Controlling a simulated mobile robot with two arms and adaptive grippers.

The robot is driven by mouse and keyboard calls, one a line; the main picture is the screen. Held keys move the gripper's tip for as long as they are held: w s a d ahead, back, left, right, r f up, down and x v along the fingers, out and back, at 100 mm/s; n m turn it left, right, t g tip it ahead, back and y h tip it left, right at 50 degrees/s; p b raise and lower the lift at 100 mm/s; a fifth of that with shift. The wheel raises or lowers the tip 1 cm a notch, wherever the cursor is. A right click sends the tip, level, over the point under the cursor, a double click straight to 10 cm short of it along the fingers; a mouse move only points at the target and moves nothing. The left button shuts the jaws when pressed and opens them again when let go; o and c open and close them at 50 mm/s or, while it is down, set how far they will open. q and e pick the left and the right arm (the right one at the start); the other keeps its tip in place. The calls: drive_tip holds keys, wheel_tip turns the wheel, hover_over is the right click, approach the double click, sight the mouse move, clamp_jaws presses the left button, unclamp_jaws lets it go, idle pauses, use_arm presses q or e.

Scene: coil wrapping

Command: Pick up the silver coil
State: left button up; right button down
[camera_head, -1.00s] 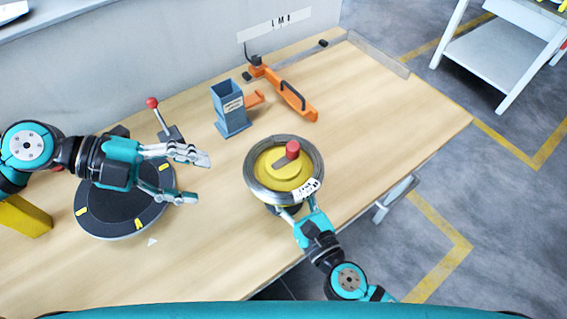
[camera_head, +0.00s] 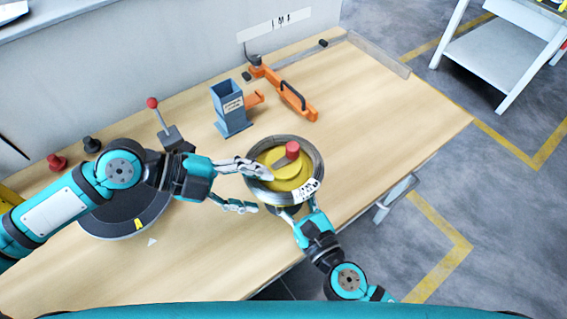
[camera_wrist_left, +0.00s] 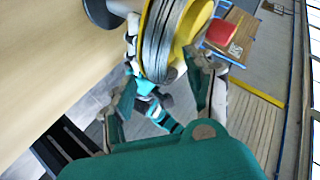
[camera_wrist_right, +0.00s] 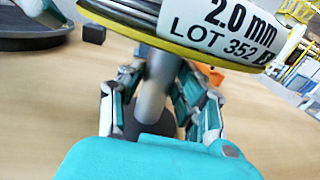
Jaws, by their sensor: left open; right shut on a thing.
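The silver coil (camera_head: 318,168) sits around a yellow hub (camera_head: 292,184) with a red knob (camera_head: 292,149), on a grey post (camera_wrist_right: 155,85) above the table. Its white label shows in the right wrist view (camera_wrist_right: 232,28). My left gripper (camera_head: 264,193) is open at the coil's left side, one finger overlapping the rim in the head view. In the left wrist view the coil (camera_wrist_left: 158,40) lies between the spread fingers; I cannot tell whether they touch it. My right gripper (camera_head: 302,208) is shut on the grey post below the coil.
A dark round turntable (camera_head: 112,222) lies under my left arm. A lever with a red ball (camera_head: 152,103), a blue-grey box holder (camera_head: 230,108) and an orange tool (camera_head: 290,95) stand behind. The table's right part is clear.

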use_arm(q)
clamp_jaws()
drive_tip(key=shift+w+r, duration=0.15)
drive_tip(key=shift+r, duration=0.1)
use_arm(e)
drive_tip(key=shift+s+a, duration=0.1)
use_arm(q)
drive_tip(key=shift+r, duration=0.3)
use_arm(e)
drive_tip(key=shift+f, duration=0.1)
drive_tip(key=c, duration=0.8)
unclamp_jaws()
use_arm(q)
wheel_tip(320, 180, up, 9)
